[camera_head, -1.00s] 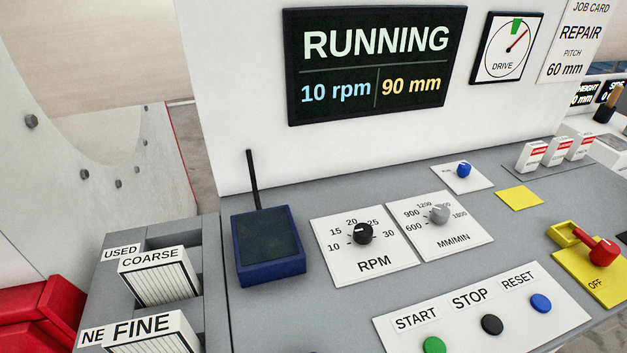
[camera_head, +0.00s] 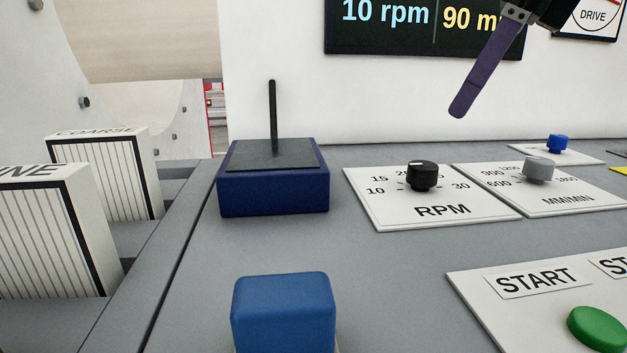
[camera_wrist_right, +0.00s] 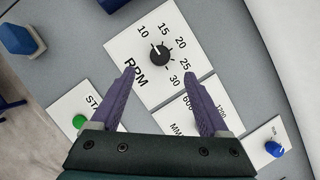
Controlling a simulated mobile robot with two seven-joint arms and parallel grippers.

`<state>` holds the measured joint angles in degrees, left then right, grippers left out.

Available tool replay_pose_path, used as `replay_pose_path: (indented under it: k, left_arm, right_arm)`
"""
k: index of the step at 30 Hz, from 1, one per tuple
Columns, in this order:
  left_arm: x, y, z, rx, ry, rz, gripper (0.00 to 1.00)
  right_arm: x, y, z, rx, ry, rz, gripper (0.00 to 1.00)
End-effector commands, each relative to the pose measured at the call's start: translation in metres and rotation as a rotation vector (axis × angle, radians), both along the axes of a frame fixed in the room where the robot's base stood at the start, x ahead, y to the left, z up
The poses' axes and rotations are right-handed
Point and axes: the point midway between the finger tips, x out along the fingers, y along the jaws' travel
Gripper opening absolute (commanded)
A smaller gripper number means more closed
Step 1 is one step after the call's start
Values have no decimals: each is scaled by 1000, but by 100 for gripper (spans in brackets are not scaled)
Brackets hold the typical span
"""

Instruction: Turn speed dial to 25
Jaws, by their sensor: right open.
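The RPM speed dial is a black knob (camera_head: 421,176) on a white plate (camera_head: 395,208) marked 10 to 30. In the right wrist view the knob (camera_wrist_right: 160,54) carries a small white mark on its side toward the 10. The display screen (camera_head: 430,30) reads 10 rpm in the head view. My right gripper (camera_wrist_right: 161,75) is open and empty, its purple fingers apart, with the knob showing just beyond and between the tips. In the head view one purple finger (camera_head: 484,70) hangs above and right of the knob, clear of it. My left gripper is not in view.
A grey MM/MIN knob (camera_head: 538,170) stands right of the dial. A dark blue box with a black rod (camera_head: 274,180) stands to its left. A blue block (camera_head: 284,312) and the green START button (camera_head: 597,328) are nearer. Bare grey panel lies between.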

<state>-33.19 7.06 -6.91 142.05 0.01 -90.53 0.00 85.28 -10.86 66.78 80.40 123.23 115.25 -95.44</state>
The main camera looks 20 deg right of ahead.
Motion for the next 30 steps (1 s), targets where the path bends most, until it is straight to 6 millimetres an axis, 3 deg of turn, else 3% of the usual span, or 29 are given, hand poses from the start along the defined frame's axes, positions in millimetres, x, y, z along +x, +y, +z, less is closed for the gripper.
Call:
replay_pose_path:
  k: [9,14,21,30]
  left_arm:
    - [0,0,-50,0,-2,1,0]
    - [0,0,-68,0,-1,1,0]
    - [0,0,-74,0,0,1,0]
    - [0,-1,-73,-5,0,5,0]
  right_arm:
    - [13,10,-50,-3,4,0,79]
    - [21,17,-74,-2,5,-1,79]
    - [28,22,-88,-2,4,-4,79]
    - [28,22,-89,-3,3,-4,76]
